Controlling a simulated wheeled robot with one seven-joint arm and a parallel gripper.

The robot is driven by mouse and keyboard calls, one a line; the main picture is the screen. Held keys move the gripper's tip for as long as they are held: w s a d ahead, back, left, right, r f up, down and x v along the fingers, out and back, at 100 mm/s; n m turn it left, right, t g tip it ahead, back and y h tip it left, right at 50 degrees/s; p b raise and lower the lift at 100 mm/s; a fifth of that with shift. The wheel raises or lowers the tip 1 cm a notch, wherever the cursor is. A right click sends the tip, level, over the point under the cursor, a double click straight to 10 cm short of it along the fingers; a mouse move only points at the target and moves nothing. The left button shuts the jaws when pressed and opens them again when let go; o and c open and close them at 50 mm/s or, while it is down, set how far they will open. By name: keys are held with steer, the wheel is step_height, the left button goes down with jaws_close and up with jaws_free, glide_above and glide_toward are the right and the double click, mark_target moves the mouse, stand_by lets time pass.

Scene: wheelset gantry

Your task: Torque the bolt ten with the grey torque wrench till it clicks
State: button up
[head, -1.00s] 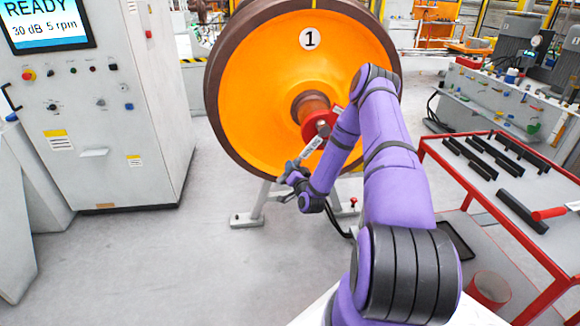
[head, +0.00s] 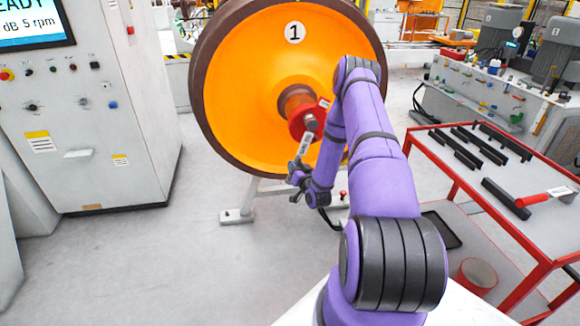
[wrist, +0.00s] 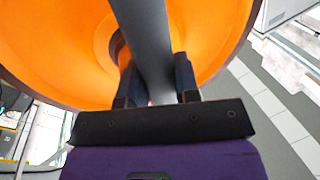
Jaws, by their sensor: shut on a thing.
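My gripper (head: 298,178) is shut on the grey torque wrench (head: 305,145), which carries a white label and slants up to the red hub cap (head: 299,122) of the orange wheel. The wrench's upper end is in front of the cap. In the wrist view the wrench's grey shaft (wrist: 147,40) passes between the two fingers (wrist: 157,88). Bolt ten cannot be told apart; the cap's bolts are too small or hidden by the wrench and my arm.
The orange wheel (head: 245,95) bears a "1" plate and stands on a grey stand (head: 238,215). A grey control cabinet (head: 140,110) is at left. A red-edged trolley (head: 480,225) at right holds black bars and a red-handled tool (head: 533,200). Open floor lies front left.

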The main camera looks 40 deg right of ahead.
steer(key=shift+s+d+f+n, duration=0.25)
steer(key=shift+s+d+n, duration=0.15)
steer(key=shift+d+n, duration=0.25)
steer(key=s+d+n, duration=0.2)
steer(key=d, duration=0.1)
steer(key=shift+d+f+g+y, duration=0.2)
steer(key=shift+d+g+y, duration=0.1)
steer(key=shift+g, duration=0.1)
steer(key=shift+w, duration=0.1)
steer(key=w+a+m, duration=0.1)
steer(key=a+m, duration=0.1)
steer(key=a, duration=0.1)
steer(key=shift+w+r, duration=0.15)
steer(key=shift+w, duration=0.25)
